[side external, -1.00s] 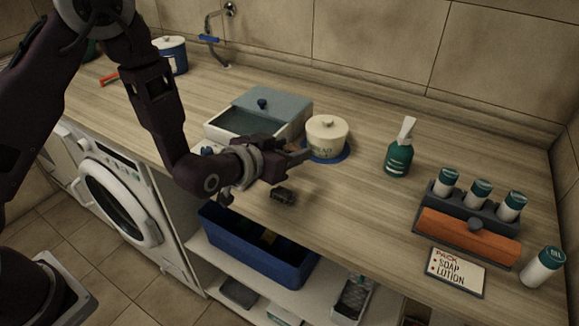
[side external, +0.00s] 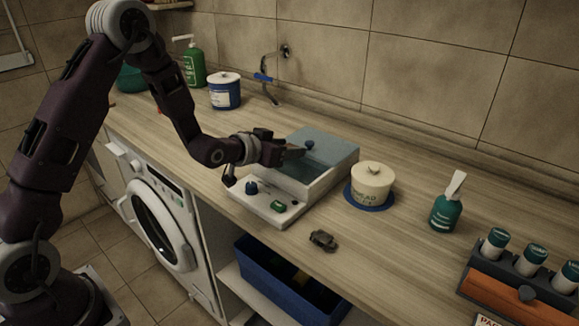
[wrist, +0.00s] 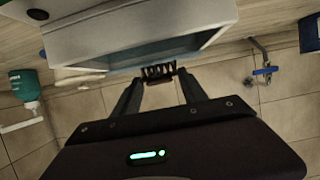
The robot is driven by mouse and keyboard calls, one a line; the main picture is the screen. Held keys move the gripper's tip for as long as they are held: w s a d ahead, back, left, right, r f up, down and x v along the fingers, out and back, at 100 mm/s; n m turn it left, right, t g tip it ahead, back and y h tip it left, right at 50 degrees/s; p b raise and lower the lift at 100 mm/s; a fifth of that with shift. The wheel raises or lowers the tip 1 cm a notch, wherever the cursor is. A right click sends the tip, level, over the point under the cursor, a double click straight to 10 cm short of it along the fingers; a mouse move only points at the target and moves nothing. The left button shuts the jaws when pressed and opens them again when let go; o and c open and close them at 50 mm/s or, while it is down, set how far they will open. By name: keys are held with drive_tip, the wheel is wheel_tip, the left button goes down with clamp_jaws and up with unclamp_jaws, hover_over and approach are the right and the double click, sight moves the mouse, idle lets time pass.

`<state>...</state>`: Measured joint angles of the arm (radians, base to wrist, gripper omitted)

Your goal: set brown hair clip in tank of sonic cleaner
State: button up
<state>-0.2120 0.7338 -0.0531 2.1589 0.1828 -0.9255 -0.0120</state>
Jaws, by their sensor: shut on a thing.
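The sonic cleaner (side external: 315,192) is a white box on the counter with a control panel at its front. Its open tank (side external: 290,174) looks dark and bluish inside, and a blue-grey lid (side external: 335,150) with a dark knob shows at its back. My gripper (side external: 291,154) is over the tank.
A faucet (side external: 268,78) is on the wall behind.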

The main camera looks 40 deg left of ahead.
sight(287, 174)
wheel_tip(287, 174, down, 5)
drive_tip(key=shift+r, duration=0.2)
drive_tip(key=shift+f, duration=0.25)
